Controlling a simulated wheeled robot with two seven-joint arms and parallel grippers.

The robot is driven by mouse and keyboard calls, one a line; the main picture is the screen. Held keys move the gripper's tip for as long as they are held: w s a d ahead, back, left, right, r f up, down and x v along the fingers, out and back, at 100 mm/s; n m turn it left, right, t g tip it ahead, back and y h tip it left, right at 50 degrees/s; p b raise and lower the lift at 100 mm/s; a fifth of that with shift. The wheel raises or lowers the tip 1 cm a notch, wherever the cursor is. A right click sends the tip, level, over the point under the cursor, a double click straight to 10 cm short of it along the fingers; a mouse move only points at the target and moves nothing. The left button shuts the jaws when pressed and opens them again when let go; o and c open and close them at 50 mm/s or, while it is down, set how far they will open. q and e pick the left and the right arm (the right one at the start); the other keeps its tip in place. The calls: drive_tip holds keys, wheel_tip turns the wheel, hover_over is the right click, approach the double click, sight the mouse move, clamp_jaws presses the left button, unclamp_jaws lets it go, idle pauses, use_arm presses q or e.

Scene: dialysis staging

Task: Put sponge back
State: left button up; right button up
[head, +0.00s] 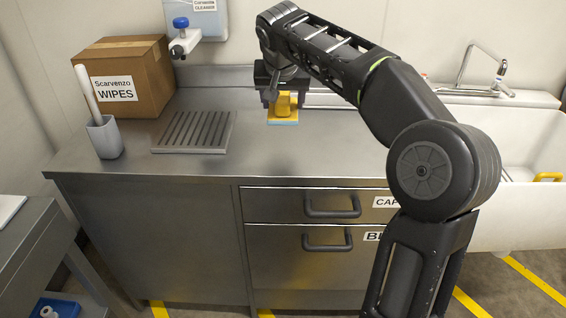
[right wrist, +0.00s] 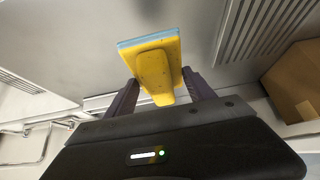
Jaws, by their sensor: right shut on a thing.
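The sponge (head: 283,114) is yellow with a blue-grey layer on its underside and a raised yellow grip. My right gripper (head: 281,97) is shut on that grip and holds the sponge over the steel counter, to the right of the ribbed drain tray (head: 196,131). The right wrist view shows the sponge (right wrist: 150,62) between the two dark fingers of my right gripper (right wrist: 160,88). I cannot tell whether its underside touches the counter. My left gripper is not in view.
A Scarvenzo wipes carton (head: 126,77) and a grey cup (head: 105,138) with a white-handled tool stand on the counter's left. A wall dispenser (head: 185,38) hangs behind. A white sink (head: 500,136) lies right. The counter (head: 230,168) is clear in front of the tray.

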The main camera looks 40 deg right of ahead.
drive_tip(key=shift+r, duration=0.1)
wheel_tip(320, 180, down, 6)
drive_tip(key=shift+r+b, duration=0.25)
drive_tip(key=shift+b, duration=0.5)
drive_tip(key=shift+f, duration=0.4)
drive_tip(key=shift+f, duration=0.1)
drive_tip(key=shift+f+b, duration=0.5)
drive_tip(key=shift+f, duration=1.3)
